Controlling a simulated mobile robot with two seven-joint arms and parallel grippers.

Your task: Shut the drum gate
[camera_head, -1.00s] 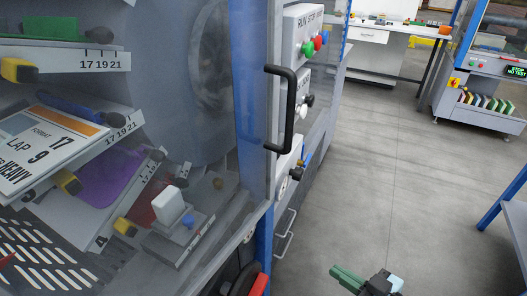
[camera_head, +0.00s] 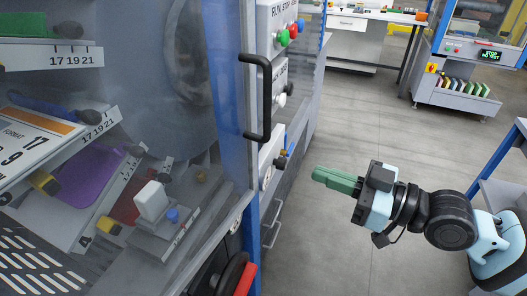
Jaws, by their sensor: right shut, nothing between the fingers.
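The drum gate (camera_head: 226,120) is a clear panel in a blue and grey frame. It fills the left of the head view, with the drum (camera_head: 193,75) and several racks behind it. A black bar handle (camera_head: 266,98) stands upright on the gate's right edge. I cannot tell whether the gate is fully shut. My right gripper (camera_head: 316,176), with green fingers, is shut and empty. It is to the right of the handle and lower in the picture, apart from it, pointing left. My left gripper is not in view.
A control box (camera_head: 278,35) with green and red buttons is behind the handle. A black wheel with a red part (camera_head: 243,279) is at the bottom. A blue-legged table (camera_head: 497,155) is at the right. Grey floor (camera_head: 350,125) is clear between the machines.

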